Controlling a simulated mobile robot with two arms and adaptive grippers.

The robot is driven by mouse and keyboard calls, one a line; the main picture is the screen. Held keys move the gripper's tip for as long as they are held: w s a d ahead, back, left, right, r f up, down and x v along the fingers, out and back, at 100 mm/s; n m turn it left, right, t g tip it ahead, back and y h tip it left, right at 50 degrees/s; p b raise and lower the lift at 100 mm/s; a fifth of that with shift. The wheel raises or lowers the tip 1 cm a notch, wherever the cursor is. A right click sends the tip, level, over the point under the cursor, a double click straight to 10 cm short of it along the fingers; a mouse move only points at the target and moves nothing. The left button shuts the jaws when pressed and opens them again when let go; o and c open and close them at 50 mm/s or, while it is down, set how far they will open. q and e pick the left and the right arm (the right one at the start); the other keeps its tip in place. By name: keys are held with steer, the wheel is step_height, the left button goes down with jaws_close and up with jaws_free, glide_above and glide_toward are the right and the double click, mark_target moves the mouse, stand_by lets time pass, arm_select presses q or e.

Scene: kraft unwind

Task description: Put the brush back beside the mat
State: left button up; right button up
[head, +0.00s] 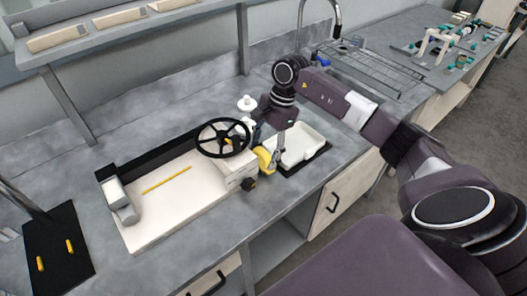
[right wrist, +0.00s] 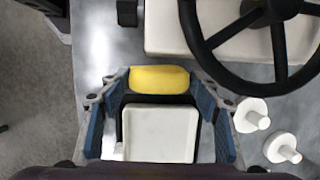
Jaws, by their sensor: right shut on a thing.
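My right gripper (head: 270,154) is over the bench, at the right end of the cream machine. It is shut on a yellow rounded piece (head: 264,160), which appears to be the brush. In the right wrist view the yellow piece (right wrist: 160,79) lies crosswise between the two fingertips. Its underside is hidden, and I cannot tell whether it touches the bench. A black mat (head: 40,272) with two yellow pieces on it lies at the far left. Another black mat or base (head: 319,154) shows under a white tray (head: 302,141), just right of the gripper. My left gripper is out of view.
The cream machine (head: 147,227) with a black handwheel (head: 224,121) stands close to the gripper. White knob-like pieces (right wrist: 250,115) show near the wheel. A sink rack (head: 370,68) is behind my arm. Bare grey bench (head: 200,245) runs along the machine's front.

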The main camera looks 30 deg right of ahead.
steer(key=o, duration=1)
steer(key=shift+w+f, duration=0.3)
steer(key=shift+w, duration=0.05)
steer(key=shift+o, duration=1.1)
steer(key=shift+a, duration=0.1)
steer(key=shift+s+r, duration=0.15)
steer(key=shift+r, duration=0.3)
arm_select(q)
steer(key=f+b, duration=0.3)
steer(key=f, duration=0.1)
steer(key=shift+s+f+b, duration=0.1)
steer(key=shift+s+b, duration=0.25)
steer(key=shift+b, duration=0.05)
arm_select(e)
steer(key=v, duration=1.1)
steer(key=shift+r, duration=0.25)
